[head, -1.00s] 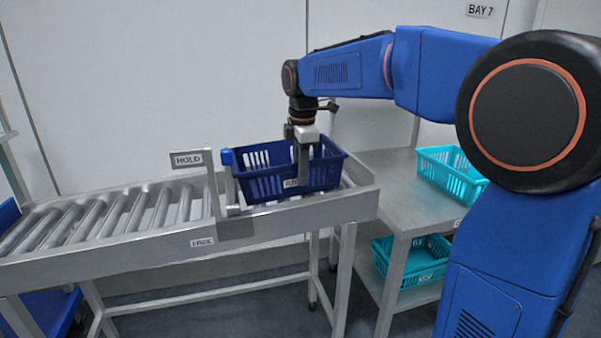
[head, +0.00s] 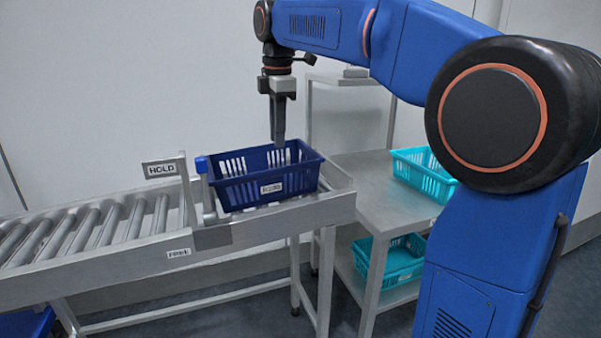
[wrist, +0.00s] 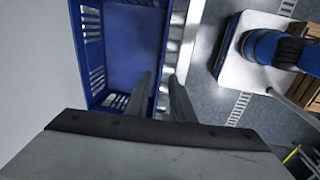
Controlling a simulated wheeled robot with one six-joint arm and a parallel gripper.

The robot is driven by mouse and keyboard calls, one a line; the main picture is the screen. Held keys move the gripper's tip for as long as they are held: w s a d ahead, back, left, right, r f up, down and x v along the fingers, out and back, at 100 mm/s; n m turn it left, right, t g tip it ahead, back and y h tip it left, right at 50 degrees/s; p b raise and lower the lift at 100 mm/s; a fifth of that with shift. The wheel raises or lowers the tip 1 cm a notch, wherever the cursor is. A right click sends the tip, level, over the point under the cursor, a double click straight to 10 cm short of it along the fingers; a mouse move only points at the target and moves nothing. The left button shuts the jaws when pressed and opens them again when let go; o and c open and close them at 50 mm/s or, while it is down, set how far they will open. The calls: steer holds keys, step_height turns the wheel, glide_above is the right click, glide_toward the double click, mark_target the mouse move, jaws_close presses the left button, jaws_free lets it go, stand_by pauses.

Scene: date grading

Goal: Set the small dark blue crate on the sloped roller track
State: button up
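The small dark blue crate (head: 238,194) sits upright on the right end of the sloped roller track (head: 110,257), just right of the HOLD gate. It is empty as far as I see and has a white label on its front. My gripper (head: 278,146) is above the crate's right part, fingers pointing down, holding nothing. In the wrist view, the crate (wrist: 135,45) lies past the fingers, and my gripper (wrist: 158,82) shows a gap between its two fingers, with one overlapping the crate's wall in the picture. The rollers under the crate are mostly hidden.
A HOLD sign (head: 161,169) and a blue-capped gate post (head: 202,165) stand left of the crate. Bare rollers run left. A metal table (head: 365,172) at right carries a turquoise crate (head: 432,182); another turquoise crate (head: 392,265) is on its lower shelf.

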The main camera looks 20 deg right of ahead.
steer(key=shift+s, duration=0.1)
steer(key=s+d+f+m+t, duration=0.1)
steer(key=s+d+f+m, duration=0.3)
steer(key=s+f+m, duration=0.5)
steer(key=s+d+f+m+t, duration=0.2)
steer(key=s+f+m, duration=0.7)
steer(key=s+f, duration=0.8)
steer(key=s+d, duration=0.1)
steer(key=s, duration=0.4)
steer(key=shift+s+d+f, duration=0.3)
steer(key=shift+s+d, duration=0.05)
steer(key=shift+s, duration=0.05)
